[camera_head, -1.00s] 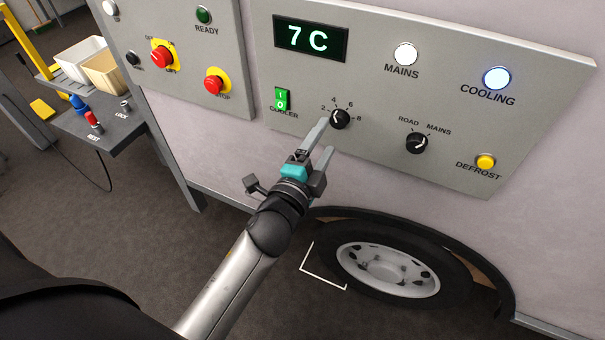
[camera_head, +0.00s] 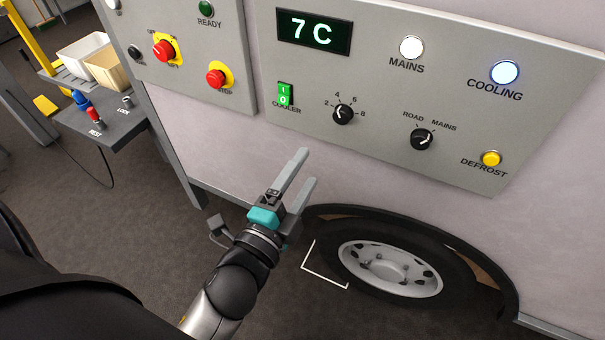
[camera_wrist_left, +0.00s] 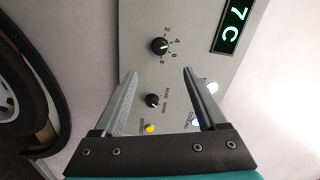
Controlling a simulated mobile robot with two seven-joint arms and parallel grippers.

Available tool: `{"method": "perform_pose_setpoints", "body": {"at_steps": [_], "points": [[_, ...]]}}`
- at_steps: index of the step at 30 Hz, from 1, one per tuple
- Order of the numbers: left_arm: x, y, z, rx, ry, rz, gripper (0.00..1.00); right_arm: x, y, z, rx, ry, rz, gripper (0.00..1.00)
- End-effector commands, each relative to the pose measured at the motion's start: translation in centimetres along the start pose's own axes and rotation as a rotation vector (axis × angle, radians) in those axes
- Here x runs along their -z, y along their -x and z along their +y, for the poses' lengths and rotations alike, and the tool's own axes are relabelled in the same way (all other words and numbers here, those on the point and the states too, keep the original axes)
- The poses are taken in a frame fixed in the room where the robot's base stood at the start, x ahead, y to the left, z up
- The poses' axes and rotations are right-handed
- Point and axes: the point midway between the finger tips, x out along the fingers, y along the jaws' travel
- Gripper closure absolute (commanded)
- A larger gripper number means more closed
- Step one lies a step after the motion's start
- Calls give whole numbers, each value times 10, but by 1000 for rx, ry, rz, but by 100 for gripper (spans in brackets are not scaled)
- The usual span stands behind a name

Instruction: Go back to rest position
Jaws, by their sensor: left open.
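My left gripper (camera_head: 303,172) is open and empty in the head view. It is below the cooler panel (camera_head: 480,125), clear of the black temperature knob (camera_head: 343,114) marked 2 to 8. In the left wrist view the open fingers (camera_wrist_left: 158,88) point toward the panel, with the temperature knob (camera_wrist_left: 159,46) beyond them. The panel's display (camera_head: 314,32) reads 7 C. The green cooler switch (camera_head: 285,94) is lit. The mains lamp (camera_head: 411,47) is white and the cooling lamp (camera_head: 504,73) glows bluish white. My right gripper is not in view.
A wheel (camera_head: 390,267) in a dark arch is below the panel. A grey shelf (camera_head: 125,128) with several small controls stands left, near pale bins (camera_head: 103,66). Open floor lies between.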

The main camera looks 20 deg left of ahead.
Motion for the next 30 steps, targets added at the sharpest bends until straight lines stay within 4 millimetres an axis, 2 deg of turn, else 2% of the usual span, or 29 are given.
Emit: {"method": "perform_pose_setpoints", "body": {"at_steps": [11,14,17,23,24,26,30], "points": [[0,0,1,-2,2,0,26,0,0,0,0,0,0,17],[-3,-1,17,-30,26,-4,26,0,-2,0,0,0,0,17],[-9,-2,58,-105,92,-19,26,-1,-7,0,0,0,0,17],[-32,13,188,-346,306,-108,26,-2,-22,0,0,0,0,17],[-36,19,214,-396,350,-133,26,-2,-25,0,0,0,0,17],[-44,31,252,-467,412,-176,26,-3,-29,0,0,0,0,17],[-63,67,333,-627,548,-300,26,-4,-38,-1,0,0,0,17]]}}
